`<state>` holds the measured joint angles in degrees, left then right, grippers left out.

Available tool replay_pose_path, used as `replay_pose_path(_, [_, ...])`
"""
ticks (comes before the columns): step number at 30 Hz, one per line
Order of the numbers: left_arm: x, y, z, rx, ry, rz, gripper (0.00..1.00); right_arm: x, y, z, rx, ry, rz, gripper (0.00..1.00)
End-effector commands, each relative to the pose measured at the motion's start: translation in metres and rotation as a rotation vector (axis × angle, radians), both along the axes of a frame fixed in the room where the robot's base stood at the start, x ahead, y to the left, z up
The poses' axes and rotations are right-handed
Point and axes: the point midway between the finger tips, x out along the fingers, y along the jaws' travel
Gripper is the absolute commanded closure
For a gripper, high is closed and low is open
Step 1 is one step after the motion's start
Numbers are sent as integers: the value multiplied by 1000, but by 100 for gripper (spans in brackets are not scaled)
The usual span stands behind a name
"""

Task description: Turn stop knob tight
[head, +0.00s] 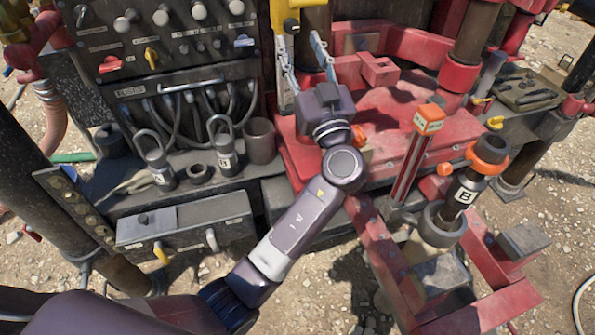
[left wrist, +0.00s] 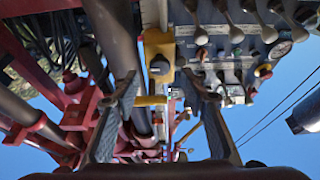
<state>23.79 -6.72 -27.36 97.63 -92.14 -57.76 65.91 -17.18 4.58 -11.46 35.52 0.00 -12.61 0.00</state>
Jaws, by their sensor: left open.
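A yellow box (head: 284,12) stands at the top middle of the head view, beside the control panel. In the left wrist view the yellow box (left wrist: 158,46) carries a dark rounded knob (left wrist: 160,66), which looks like the stop knob. My left gripper (head: 300,52) is open and empty, its fingers pointing up toward the yellow box. In the left wrist view its two fingers (left wrist: 142,80) stand on either side of the knob, with a visible gap; I cannot tell how far beyond the fingertips the knob is. My right gripper is not in view.
The control panel (head: 170,62) with several knobs and levers is left of my left gripper. Red machinery (head: 395,105) lies behind and right of it. An orange-topped post (head: 428,120) and a cylinder marked B (head: 463,195) stand at the right. Gravel ground shows in front.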

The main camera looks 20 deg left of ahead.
Motion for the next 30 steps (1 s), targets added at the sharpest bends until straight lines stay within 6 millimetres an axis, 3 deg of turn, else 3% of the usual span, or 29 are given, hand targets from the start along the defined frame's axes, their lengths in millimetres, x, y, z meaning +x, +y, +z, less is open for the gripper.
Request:
replay_pose_path(1, [-8,-6,-10,-4,0,-3,60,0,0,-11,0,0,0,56])
replay_pose_path(5, [-25,-17,-19,-2,10,-2,60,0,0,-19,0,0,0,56])
replay_pose_path(15, [-4,-11,-83,15,196,-26,60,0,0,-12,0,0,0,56])
replay_pose_path(30, [4,-4,-182,26,447,-69,60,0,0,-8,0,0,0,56])
